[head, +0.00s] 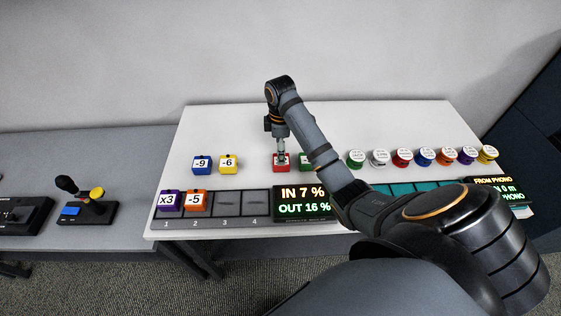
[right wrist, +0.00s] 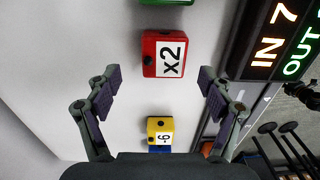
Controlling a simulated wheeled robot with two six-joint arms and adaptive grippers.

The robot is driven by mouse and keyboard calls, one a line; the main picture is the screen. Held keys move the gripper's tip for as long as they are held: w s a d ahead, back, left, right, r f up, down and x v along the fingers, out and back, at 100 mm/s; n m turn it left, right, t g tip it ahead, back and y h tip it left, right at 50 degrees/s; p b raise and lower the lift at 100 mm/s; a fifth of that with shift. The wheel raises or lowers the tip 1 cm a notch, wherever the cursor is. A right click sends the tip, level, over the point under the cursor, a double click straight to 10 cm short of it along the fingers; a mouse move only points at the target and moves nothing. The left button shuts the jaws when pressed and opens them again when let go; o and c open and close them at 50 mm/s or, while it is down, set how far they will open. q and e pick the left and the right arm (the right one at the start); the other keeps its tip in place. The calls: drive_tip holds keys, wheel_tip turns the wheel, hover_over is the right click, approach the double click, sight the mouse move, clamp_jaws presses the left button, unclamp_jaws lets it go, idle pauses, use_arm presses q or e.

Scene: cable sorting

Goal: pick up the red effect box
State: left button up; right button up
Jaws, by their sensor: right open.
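The red effect box (head: 277,167), marked x2, sits on the white table in the middle of the head view. In the right wrist view the red box (right wrist: 149,60) lies beyond the fingertips, roughly centred between them. My right gripper (head: 281,154) is over the red box in the head view. The right gripper (right wrist: 158,84) is open and empty in the wrist view, its two fingers spread wide. The fingers do not touch the box there. My left gripper is in neither view.
The yellow -6 box (head: 229,163) and blue -9 box (head: 202,164) stand to the left. A green box (head: 305,161) is close on the right, partly behind my arm. The slot row (head: 242,203) and display (head: 303,203) lie in front. Several round coloured pieces (head: 402,157) stand farther right.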

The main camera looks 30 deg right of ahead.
sight(276, 168)
drive_tip(key=shift+s+f+b, duration=0.2)
drive_tip(key=shift+f+b, duration=0.4)
drive_tip(key=shift+f, duration=0.05)
wheel_tip(276, 168, down, 3)
drive_tip(key=shift+s+f+p, duration=0.1)
drive_tip(key=shift+p, duration=0.4)
drive_tip(key=shift+f, duration=0.2)
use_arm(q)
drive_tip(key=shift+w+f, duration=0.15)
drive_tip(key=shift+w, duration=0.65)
use_arm(e)
drive_tip(key=shift+c, duration=1.2)
drive_tip(key=c, duration=1.1)
drive_tip(key=shift+r, duration=0.15)
